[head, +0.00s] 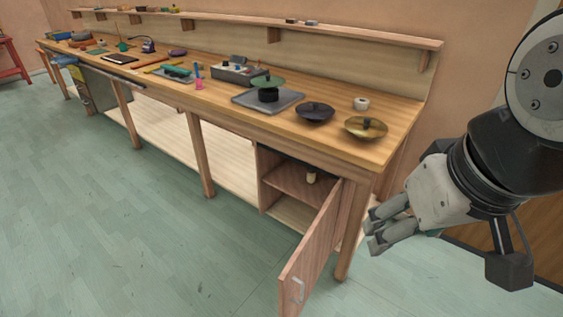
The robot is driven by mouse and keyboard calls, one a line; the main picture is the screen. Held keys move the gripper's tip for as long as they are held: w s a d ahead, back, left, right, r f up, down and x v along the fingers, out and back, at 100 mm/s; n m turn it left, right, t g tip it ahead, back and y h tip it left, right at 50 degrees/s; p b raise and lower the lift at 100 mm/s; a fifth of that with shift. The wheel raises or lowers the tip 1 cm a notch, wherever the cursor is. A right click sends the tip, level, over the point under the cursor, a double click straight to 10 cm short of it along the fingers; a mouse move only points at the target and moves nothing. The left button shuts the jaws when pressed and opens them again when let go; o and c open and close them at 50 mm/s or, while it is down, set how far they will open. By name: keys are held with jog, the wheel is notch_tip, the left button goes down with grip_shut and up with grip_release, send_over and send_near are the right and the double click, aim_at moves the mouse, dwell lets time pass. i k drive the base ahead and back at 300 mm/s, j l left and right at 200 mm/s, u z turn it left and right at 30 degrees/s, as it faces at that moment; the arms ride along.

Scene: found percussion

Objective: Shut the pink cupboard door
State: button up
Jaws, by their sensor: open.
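The pink cupboard door (315,245) stands wide open at the right end of the long workbench, swung out toward the front. A pale handle (297,289) is near its free edge. The cupboard (284,212) under the bench shows its inside, with a pinkish shelf (295,185) and a small light object (311,177) on it. My gripper (371,232) is at the right, open and empty, to the right of the door and apart from it in the picture. How far it is from the door in depth I cannot tell.
The wooden bench (230,118) carries a gold cymbal (366,127), a dark cymbal (314,112), a grey tray (247,98) and several small items. A bench leg (351,235) stands close behind the door. The green floor (150,230) in front is clear.

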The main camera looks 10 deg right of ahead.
aim_at(297, 280)
jog(key=k+j+z, duration=0.15)
jog(key=k+j, duration=0.3)
jog(key=k+j+z, duration=0.15)
jog(key=k+j, duration=0.25)
jog(key=k, duration=0.2)
jog(key=k+j+z, duration=0.2)
jog(key=k+j, duration=0.15)
jog(key=k, duration=0.2)
jog(key=i+l+u, duration=0.1)
jog(key=i, duration=0.25)
jog(key=i+l+u, duration=0.1)
jog(key=i, duration=0.3)
